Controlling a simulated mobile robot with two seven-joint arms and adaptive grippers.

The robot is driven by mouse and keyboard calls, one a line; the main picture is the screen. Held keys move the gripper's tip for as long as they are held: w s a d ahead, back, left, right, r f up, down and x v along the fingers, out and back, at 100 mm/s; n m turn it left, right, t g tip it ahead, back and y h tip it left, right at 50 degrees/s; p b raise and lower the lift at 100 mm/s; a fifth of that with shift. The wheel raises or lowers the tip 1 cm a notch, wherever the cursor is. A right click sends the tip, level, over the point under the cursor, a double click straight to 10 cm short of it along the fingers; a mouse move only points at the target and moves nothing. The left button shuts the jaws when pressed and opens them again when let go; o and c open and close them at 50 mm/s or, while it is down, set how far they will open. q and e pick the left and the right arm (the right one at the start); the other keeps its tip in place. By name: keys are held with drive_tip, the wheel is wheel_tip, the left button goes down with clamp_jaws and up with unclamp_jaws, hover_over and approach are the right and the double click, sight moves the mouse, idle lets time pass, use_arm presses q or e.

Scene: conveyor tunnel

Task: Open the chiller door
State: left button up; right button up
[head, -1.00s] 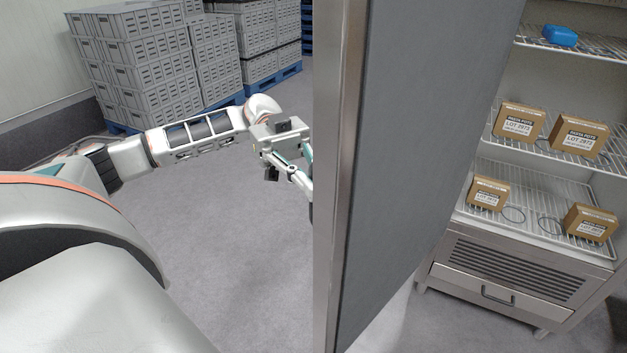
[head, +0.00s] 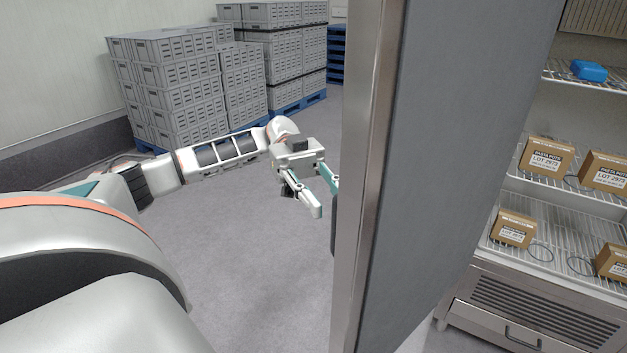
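The chiller door (head: 455,170) stands swung open, its grey inner face and metal edge crossing the middle of the head view. To its right the chiller interior shows wire shelves (head: 560,172). My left gripper (head: 326,201) is on the outer side of the door, left of its edge. Its two fingers are spread apart with nothing visible between them. The right fingertip is close to the door edge and partly hidden by it. A dark piece, perhaps the handle (head: 333,228), shows just below that fingertip. My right gripper is not in view.
Brown cartons (head: 547,158) and a blue item (head: 588,70) sit on the shelves. A vented metal base (head: 520,315) is below. Stacked grey crates (head: 170,90) on blue pallets stand at the back left. The grey floor between them and the door is clear.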

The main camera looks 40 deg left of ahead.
use_arm(q)
drive_tip(key=v, duration=0.7)
drive_tip(key=shift+a, duration=0.4)
